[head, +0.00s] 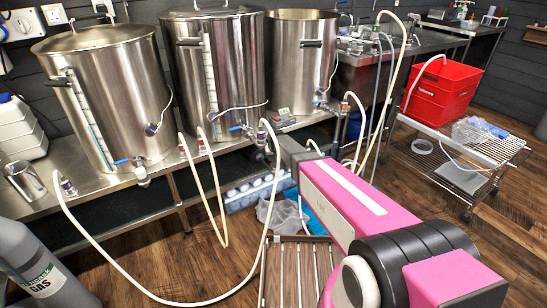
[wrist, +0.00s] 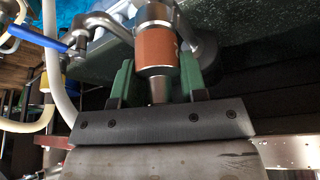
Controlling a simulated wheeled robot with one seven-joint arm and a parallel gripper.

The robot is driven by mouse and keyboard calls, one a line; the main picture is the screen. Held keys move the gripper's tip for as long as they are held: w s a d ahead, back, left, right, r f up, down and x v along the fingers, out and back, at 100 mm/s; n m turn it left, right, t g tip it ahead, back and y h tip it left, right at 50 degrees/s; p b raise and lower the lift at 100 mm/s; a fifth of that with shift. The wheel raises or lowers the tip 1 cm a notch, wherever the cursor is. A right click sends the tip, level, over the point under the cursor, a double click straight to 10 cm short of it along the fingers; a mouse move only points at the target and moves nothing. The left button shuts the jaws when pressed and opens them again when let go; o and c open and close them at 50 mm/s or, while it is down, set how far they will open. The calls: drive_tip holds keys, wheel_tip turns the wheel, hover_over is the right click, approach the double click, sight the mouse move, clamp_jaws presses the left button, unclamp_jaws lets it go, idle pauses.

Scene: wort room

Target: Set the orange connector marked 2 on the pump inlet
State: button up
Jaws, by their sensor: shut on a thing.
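In the wrist view, an orange connector (wrist: 158,50) with silver metal ends stands between the green fingers of my gripper (wrist: 157,75). The fingers are shut on it. Its narrow metal end points toward my gripper's palm, and its wide silver end points away, toward the top edge. The mark on it cannot be read. Metal pipework lies right beside it at the upper left. I cannot tell whether the connector touches a fitting there, and I cannot make out the pump inlet for sure. In the head view, my pink arm hides my gripper and the connector.
A blue-handled valve (wrist: 45,40) and a pale hose (wrist: 48,75) are close on the wrist view's left. Three steel kettles (head: 105,95) stand on a steel bench (head: 95,182) with looping hoses in front. A cart (head: 425,140) with a red crate (head: 440,92) stands right.

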drive_tip(key=shift+f, duration=1.35)
idle(0.5)
drive_tip(key=o, duration=1.1)
drive_tip(key=shift+r, duration=0.1)
